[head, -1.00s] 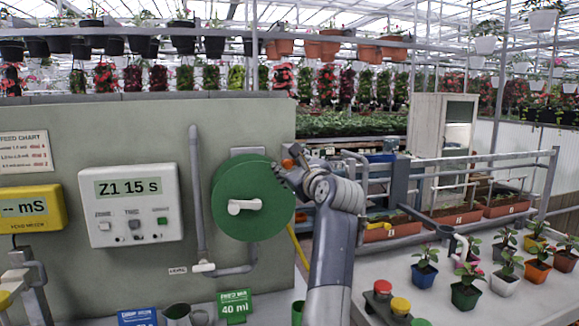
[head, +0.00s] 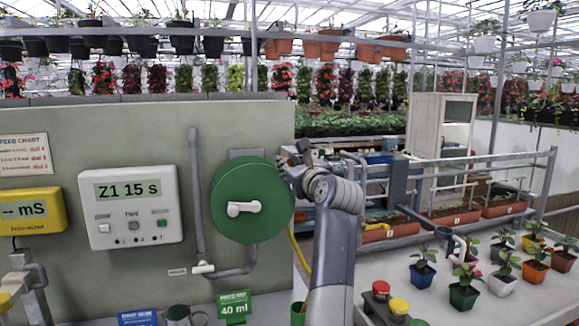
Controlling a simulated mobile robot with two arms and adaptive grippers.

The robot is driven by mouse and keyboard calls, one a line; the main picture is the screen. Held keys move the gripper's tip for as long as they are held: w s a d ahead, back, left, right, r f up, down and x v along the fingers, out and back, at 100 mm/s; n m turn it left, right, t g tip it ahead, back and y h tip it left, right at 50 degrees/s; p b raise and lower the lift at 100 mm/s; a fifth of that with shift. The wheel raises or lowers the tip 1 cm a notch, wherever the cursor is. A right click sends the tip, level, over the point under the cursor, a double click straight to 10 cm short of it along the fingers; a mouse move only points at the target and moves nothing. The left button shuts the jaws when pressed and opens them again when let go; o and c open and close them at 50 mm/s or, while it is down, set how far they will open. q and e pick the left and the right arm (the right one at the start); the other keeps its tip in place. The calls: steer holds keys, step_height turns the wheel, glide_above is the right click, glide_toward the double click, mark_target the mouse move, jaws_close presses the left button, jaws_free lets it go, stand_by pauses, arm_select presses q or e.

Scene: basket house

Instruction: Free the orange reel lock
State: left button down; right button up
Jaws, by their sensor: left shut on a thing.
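The green hose reel (head: 238,190) is mounted on the grey-green wall panel, with a white crank handle (head: 243,208) on its face. My left gripper (head: 288,168) is at the upper right rim of the reel, shut on the orange reel lock. The lock itself is hidden behind the fingers and wrist, so its position cannot be seen. My right gripper is not in view.
A white timer box (head: 131,207) reading "Z1 15 s" and a yellow meter (head: 32,210) are on the panel to the left. A bench (head: 400,275) with potted plants and red and yellow buttons lies to the right. A yellow hose (head: 298,248) hangs beside the reel.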

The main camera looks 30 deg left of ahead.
arm_select(q)
steer(key=w+d+r+m+t+p, duration=0.1)
steer(key=w+d+r+m+p, duration=0.2)
steer(key=m+p, duration=1)
steer(key=shift+w+r+m+t+h, duration=0.35)
steer(key=shift+r+m, duration=0.2)
steer(key=shift+m, duration=1.15)
steer(key=c, duration=1.4)
jaws_free()
steer(key=shift+f, duration=0.1)
steer(key=shift+c, duration=0.2)
